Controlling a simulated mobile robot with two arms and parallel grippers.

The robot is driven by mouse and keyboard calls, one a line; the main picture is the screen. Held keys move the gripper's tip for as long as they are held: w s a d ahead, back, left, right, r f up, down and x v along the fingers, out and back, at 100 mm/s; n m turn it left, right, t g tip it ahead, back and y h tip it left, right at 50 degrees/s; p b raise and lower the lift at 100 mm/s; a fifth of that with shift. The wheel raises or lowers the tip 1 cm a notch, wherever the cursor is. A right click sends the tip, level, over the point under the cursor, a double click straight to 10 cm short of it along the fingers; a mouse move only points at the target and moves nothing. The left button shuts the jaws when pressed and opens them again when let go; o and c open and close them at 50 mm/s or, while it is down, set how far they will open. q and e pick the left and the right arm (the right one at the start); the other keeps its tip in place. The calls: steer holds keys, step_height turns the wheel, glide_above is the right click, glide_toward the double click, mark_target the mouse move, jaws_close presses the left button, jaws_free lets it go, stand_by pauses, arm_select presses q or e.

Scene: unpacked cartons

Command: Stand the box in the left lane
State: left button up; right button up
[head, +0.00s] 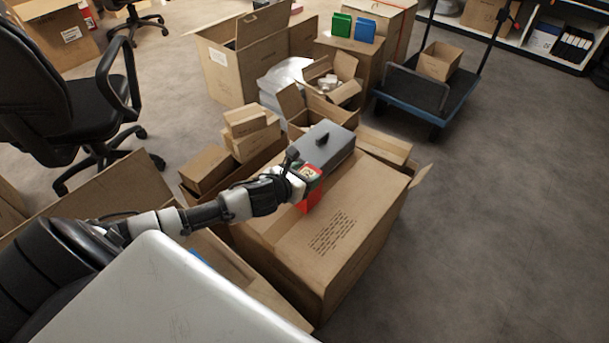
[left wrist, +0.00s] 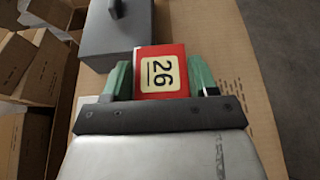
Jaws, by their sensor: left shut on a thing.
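The label side faces the wrist camera. I cannot tell whether the box touches the carton top. A grey case with a black handle (head: 331,152) lies just beyond the box. No lane is clearly marked, so I cannot tell which place is the left lane. My right gripper is not in view.
The large carton (head: 340,225) has a bare top on its near right side. Smaller cartons (head: 208,168) crowd its left. Green (head: 341,25) and blue (head: 365,31) boxes stand on a carton behind. A blue-edged trolley (head: 433,110) stands back right; floor at right is clear.

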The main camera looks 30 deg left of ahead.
arm_select(q)
steer(key=o, duration=0.9)
steer(key=shift+f, duration=0.15)
steer(key=o, duration=0.4)
steer(key=shift+o, duration=0.2)
